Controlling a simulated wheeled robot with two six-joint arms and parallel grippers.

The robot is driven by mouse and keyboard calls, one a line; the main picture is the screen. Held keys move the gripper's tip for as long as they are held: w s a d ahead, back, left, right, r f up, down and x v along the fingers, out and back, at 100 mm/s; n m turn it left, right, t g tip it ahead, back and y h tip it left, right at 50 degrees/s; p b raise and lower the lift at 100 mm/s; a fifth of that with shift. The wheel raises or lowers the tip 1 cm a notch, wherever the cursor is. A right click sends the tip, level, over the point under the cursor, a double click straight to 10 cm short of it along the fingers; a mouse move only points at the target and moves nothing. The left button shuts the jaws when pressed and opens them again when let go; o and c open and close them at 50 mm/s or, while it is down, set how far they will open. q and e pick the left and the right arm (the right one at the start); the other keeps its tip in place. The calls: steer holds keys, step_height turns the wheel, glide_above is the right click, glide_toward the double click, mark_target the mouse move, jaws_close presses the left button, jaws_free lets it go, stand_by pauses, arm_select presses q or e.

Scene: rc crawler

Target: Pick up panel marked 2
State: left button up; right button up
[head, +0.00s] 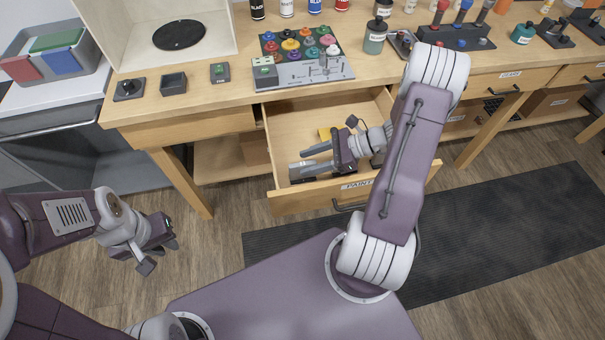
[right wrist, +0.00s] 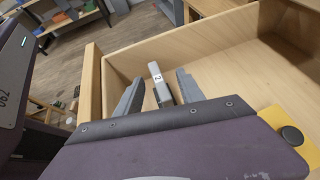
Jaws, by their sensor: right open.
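The panel marked 2 (right wrist: 158,84) is a narrow grey piece with a white number label, standing in the open drawer. In the right wrist view it shows between the two fingers of my right gripper (right wrist: 159,96), with a gap on each side. In the head view my right gripper (head: 314,160) is inside the drawer (head: 295,203), low and pointing left; its fingers are apart. The panel's lower part is hidden by the gripper body. My left gripper (head: 158,252) hangs over the floor at the left, fingers apart and empty.
A yellow piece with a black knob (right wrist: 293,134) lies in the drawer beside my right gripper. The drawer walls stand close around the gripper. The workbench (head: 215,97) above carries a tray of colored knobs (head: 300,57), bottles and small boxes. A dark mat (head: 490,225) covers the floor.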

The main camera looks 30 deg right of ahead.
jaws_close()
stand_by(1.4)
